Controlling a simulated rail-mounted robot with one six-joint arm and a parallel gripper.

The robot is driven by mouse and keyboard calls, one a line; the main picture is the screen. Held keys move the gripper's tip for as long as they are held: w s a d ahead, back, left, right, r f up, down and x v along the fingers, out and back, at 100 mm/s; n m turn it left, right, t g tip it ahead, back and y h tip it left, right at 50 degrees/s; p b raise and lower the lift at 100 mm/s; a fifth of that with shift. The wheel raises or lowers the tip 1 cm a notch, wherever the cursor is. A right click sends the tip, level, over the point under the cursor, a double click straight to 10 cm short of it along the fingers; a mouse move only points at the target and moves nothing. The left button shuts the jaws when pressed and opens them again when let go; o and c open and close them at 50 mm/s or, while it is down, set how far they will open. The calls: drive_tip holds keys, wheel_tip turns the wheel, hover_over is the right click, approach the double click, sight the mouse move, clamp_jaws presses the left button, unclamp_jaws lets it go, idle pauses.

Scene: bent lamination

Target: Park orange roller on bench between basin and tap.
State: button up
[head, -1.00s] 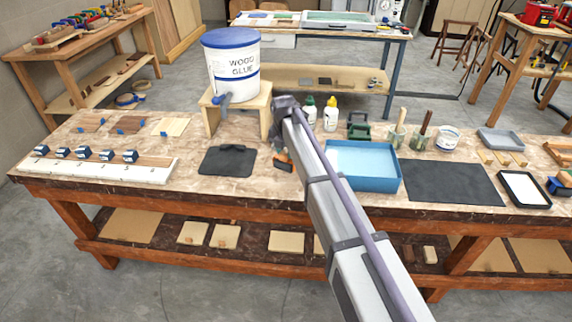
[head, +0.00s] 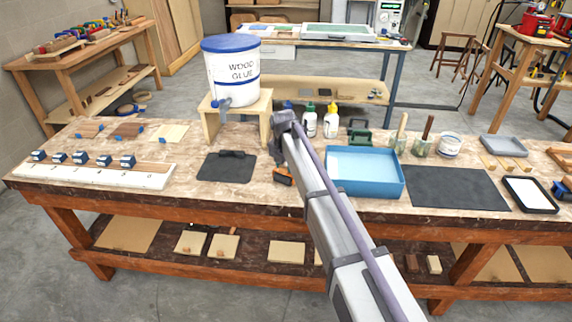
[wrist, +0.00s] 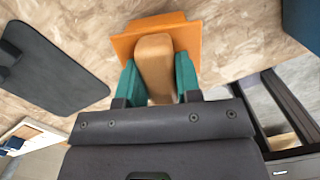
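The orange roller (head: 282,176) is low over or on the bench, between the dark mat and the blue basin (head: 395,185). In the wrist view the orange part (wrist: 190,33) lies beyond my fingers, with a tan handle (wrist: 155,65) pointing back. My gripper (wrist: 159,78) has its teal fingers closed on both sides of that handle. Whether the roller touches the bench, I cannot tell. The tap (head: 222,103) is on the wood glue bucket (head: 232,75), left of my arm. A corner of the basin also shows in the wrist view (wrist: 303,20).
The bucket stands on a wooden stand (head: 264,112). The dark mat (head: 226,170) lies in front of it. Glue bottles (head: 331,120) stand behind my arm. A strip of bare bench (head: 290,202) runs along the front edge.

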drive_tip(key=shift+o, duration=1.3)
drive_tip(key=shift+d+r+p, duration=0.1)
drive_tip(key=shift+r+p, duration=0.05)
drive_tip(key=shift+p, duration=0.15)
wheel_tip(320, 180, up, 12)
drive_tip(key=p, duration=1.2)
drive_tip(key=shift+s+a+r+p, duration=0.25)
drive_tip(key=shift+s+a+p, duration=0.05)
drive_tip(key=shift+s+p, duration=0.1)
drive_tip(key=shift+f, duration=0.1)
drive_tip(key=s+d+m, duration=1.1)
drive_tip(key=s+m, duration=0.4)
drive_tip(key=s+d+m+g, duration=0.1)
drive_tip(key=s+d+m, duration=1.1)
drive_tip(key=s+m, duration=0.3)
drive_tip(key=shift+s+d+m, duration=0.15)
drive_tip(key=shift+d+m, duration=0.15)
drive_tip(key=shift+m, duration=0.3)
